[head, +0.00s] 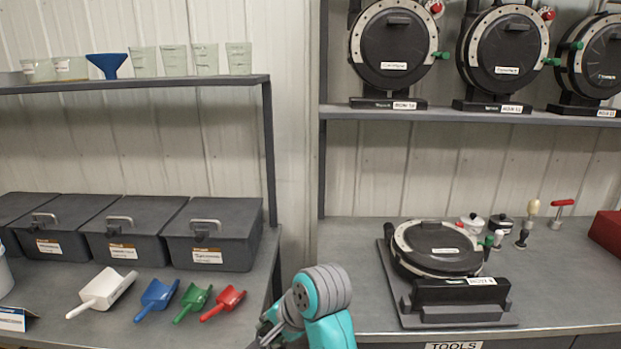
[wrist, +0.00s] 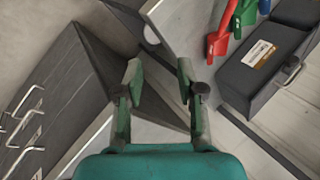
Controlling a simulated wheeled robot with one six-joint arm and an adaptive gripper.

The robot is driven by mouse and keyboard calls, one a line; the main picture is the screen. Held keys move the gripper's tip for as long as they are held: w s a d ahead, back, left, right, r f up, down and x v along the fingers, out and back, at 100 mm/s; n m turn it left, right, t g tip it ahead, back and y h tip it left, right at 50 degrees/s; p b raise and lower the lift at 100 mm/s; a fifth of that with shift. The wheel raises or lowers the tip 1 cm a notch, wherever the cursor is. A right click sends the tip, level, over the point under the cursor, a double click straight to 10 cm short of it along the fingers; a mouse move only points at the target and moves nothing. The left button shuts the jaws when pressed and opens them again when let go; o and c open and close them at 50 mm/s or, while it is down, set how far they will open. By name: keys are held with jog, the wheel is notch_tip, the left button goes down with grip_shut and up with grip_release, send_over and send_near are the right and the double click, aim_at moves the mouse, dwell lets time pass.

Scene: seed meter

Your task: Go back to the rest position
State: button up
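My gripper (wrist: 160,70) is open in the wrist view, with its two fingers apart and nothing between them. In the head view, my teal and grey arm end shows at the bottom centre, in front of the gap between the two benches. The gripper (head: 268,333) is partly visible there, to the left of the arm and cut off by the bottom edge. The wrist view looks down past the fingers at the bench edges and the pale floor.
The left bench holds a white scoop (head: 101,291), blue, green and red scoops (head: 223,303), and lidded bins (head: 213,233). The right bench holds a round black seed meter (head: 437,249) on a stand. Drawer handles (wrist: 27,101) show at the wrist view's left.

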jog(key=s+d+f+t, duration=0.1)
jog(key=s+d+f, duration=0.3)
jog(key=f, duration=0.3)
jog(key=s+d+f+n+t, duration=0.1)
jog(key=s+d+f+t, duration=0.2)
jog(key=f, duration=0.4)
jog(key=s+d+f, duration=0.4)
jog(key=d+f, duration=0.1)
jog(key=f, duration=0.1)
jog(key=s+d+f+n+t+h, duration=0.1)
jog(key=s+d+f+t, duration=0.1)
jog(key=s+d, duration=0.35)
jog(key=s+d+f+n+t+h, duration=0.1)
jog(key=s+d+f+h, duration=0.15)
jog(key=s, duration=0.65)
jog(key=s+d+r+n+t+h, duration=0.1)
jog(key=s+d+r+n+t, duration=0.1)
jog(key=s+r, duration=0.5)
jog(key=s+d+r+n+t, duration=0.1)
jog(key=s+d+r, duration=0.3)
jog(key=s, duration=1)
notch_tip(320, 180, up, 4)
jog(key=shift+d+f+n+t+h, duration=0.25)
jog(key=shift+n+t+h, duration=0.15)
jog(key=shift+n, duration=0.1)
